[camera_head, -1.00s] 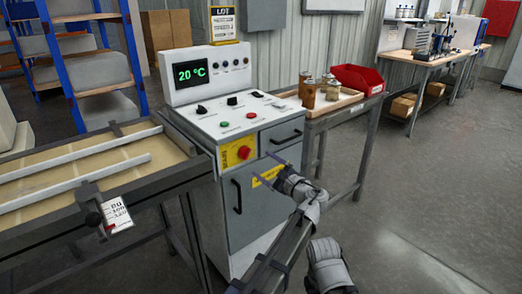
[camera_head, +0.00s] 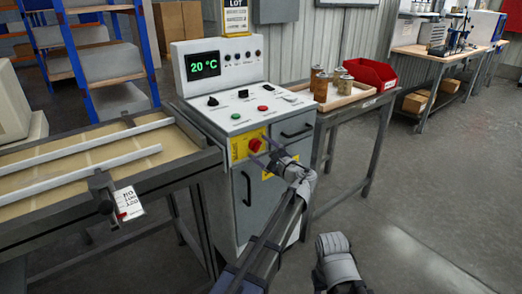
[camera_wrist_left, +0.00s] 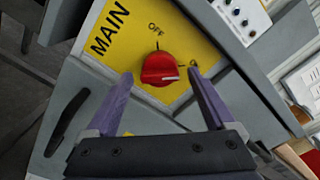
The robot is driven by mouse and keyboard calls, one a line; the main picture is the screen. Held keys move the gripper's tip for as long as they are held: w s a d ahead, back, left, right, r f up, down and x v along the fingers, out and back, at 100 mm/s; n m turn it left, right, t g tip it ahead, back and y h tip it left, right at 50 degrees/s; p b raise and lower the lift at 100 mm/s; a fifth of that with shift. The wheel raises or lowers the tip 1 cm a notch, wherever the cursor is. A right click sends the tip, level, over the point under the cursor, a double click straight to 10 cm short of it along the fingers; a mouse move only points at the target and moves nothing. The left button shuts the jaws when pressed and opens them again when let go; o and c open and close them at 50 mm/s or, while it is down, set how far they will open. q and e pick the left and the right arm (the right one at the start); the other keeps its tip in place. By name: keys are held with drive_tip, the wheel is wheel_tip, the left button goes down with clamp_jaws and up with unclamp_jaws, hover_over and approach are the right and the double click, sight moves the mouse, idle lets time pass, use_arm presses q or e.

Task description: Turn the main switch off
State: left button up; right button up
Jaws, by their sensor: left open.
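The main switch (camera_head: 255,145) is a red round knob on a yellow plate on the front of the grey control cabinet (camera_head: 222,200). In the left wrist view the knob (camera_wrist_left: 158,66) has a white mark at its lower right, on the side of the partly hidden ON label. The OFF label (camera_wrist_left: 156,29) is above the knob. My left gripper (camera_head: 258,148) is open in front of the switch. In the left wrist view its purple fingertips (camera_wrist_left: 160,76) lie on either side of the knob; contact cannot be told.
The cabinet top has a display (camera_head: 203,65) and several small buttons. A conveyor bench (camera_head: 90,160) stands to the left. A side table with a tray (camera_head: 345,98), several canisters and a red bin (camera_head: 369,74) is to the right. The floor at right is clear.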

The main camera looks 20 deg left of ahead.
use_arm(q)
drive_tip(key=c, duration=1.3)
drive_tip(key=shift+c, duration=0.2)
drive_tip(key=shift+r+n, duration=0.2)
drive_tip(key=shift+n, duration=8.7)
